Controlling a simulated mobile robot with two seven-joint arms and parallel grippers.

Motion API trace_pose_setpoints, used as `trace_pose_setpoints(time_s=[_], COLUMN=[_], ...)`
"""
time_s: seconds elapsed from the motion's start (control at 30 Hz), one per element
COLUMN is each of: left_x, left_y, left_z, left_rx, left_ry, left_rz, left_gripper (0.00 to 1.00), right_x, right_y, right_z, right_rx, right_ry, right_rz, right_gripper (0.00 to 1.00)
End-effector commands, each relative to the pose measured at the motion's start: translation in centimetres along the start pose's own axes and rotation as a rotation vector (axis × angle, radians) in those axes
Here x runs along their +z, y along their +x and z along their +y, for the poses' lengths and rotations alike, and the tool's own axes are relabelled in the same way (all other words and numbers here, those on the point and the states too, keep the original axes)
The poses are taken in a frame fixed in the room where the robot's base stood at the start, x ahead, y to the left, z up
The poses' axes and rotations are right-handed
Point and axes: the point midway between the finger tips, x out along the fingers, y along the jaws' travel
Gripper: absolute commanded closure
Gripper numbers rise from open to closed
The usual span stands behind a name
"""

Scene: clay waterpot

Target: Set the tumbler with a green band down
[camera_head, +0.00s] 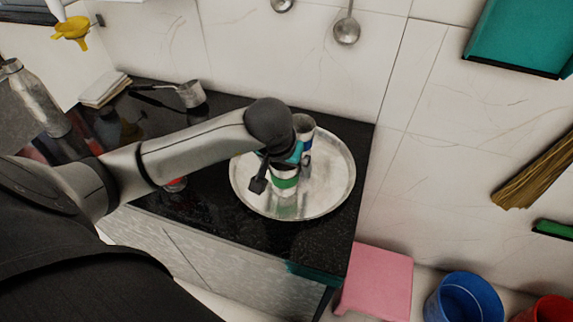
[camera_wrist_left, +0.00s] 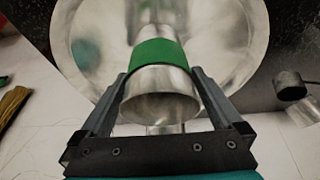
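The steel tumbler with a green band (camera_head: 285,183) is upright at the front of the round steel tray (camera_head: 335,185). My left gripper (camera_head: 276,174) reaches it from the left and above. In the left wrist view, its two fingers (camera_wrist_left: 160,75) flank the tumbler (camera_wrist_left: 157,54) and appear closed against its sides. A green reflection shows in the tray (camera_wrist_left: 235,45). I cannot tell whether the tumbler's base touches the tray or hangs just above it. My arm hides part of the tumbler. My right gripper is not in view.
A second steel tumbler with a dark blue band (camera_head: 305,128) stands on the tray behind my gripper. The tray's right side is bare. A small steel pan (camera_head: 190,95) is at the back left of the black counter (camera_head: 210,195). A pink stool (camera_head: 378,280) stands below the counter's right edge.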

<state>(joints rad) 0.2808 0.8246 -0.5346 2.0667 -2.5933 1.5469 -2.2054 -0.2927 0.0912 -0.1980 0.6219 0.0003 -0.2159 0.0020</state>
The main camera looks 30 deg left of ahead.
Motion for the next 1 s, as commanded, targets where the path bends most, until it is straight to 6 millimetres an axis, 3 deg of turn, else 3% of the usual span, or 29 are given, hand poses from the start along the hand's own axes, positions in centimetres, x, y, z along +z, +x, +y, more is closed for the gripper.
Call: trace_pose_setpoints(time_s=[0.27, 0.7, 1.0], left_x=[-0.1, -0.3, -0.1], left_y=[-0.4, -9.2, -12.2], left_z=[0.0, 0.0, 0.0], left_rx=[0.000, 0.000, 0.001], left_ry=[-0.001, 0.002, 0.000], left_rz=[-0.001, 0.005, 0.000], left_gripper=[0.00, 0.00, 0.00], right_x=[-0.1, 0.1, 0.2], right_y=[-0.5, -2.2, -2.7], right_z=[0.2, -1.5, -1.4], right_rx=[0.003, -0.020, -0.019], right_ry=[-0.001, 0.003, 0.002], right_rz=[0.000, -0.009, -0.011], right_gripper=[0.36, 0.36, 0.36])
